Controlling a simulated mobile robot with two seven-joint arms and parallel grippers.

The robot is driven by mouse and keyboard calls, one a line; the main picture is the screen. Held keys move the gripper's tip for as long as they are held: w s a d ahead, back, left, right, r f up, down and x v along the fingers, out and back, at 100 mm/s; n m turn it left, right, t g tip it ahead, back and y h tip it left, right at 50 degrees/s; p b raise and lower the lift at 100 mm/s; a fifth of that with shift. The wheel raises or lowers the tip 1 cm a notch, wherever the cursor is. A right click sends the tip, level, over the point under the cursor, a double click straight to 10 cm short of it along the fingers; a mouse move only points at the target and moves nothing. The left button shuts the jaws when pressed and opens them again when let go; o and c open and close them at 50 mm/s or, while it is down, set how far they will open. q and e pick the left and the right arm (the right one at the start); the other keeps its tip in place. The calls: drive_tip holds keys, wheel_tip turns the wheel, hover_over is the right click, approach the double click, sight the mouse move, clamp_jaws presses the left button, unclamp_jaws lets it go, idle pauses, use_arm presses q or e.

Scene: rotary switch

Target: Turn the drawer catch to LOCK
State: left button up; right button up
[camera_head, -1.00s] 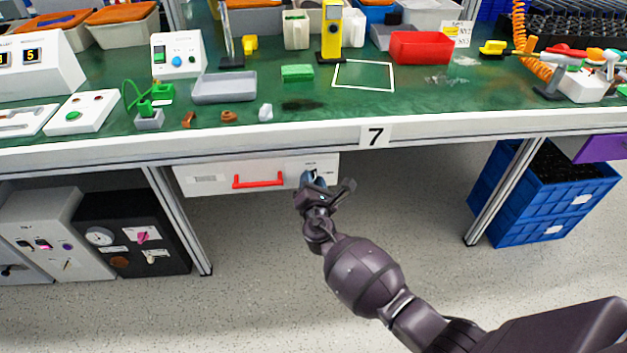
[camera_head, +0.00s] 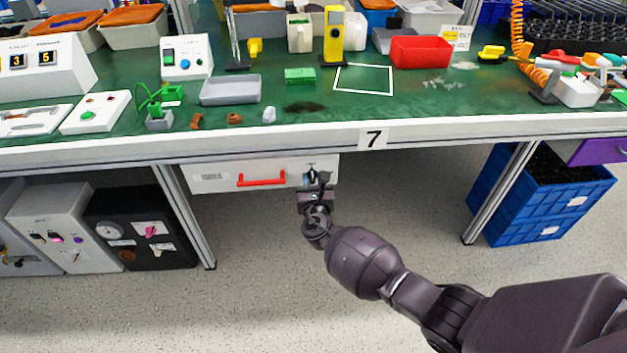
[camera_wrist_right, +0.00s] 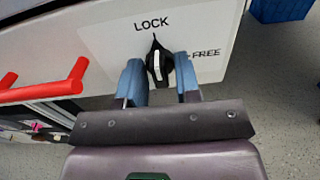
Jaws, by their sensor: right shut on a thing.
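The drawer catch (camera_wrist_right: 157,65) is a black knob with a white mark on the drawer front. Its pointed tip aims up at the LOCK label (camera_wrist_right: 151,24); the FREE label (camera_wrist_right: 206,53) is to its right. My right gripper (camera_wrist_right: 159,72) has its blue fingers on either side of the knob, shut on it. In the head view, my right gripper (camera_head: 317,180) is at the right end of the white drawer (camera_head: 215,179) and mostly hides the catch. My left gripper is not in view.
A red handle (camera_head: 261,180) sticks out from the drawer, left of the catch. The bench edge (camera_head: 270,142) runs just above. A black box (camera_head: 140,228) stands lower left and blue crates (camera_head: 545,200) lower right. The floor between is clear.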

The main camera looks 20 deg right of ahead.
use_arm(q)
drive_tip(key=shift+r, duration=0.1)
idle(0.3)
use_arm(e)
drive_tip(key=o, duration=0.6)
drive_tip(key=shift+s, duration=0.2)
drive_tip(key=v, duration=0.1)
drive_tip(key=p+v, duration=0.1)
drive_tip(key=v, duration=0.1)
drive_tip(key=shift+s+a+r, duration=0.1)
drive_tip(key=shift+s+r, duration=0.05)
drive_tip(key=shift+r, duration=0.1)
use_arm(q)
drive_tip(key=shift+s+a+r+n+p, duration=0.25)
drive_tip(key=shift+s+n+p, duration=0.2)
drive_tip(key=shift+p, duration=0.35)
use_arm(e)
approach(313, 179)
drive_tip(key=shift+s+a+f, duration=0.1)
drive_tip(key=shift+s+f, duration=0.15)
drive_tip(key=shift+s, duration=0.15)
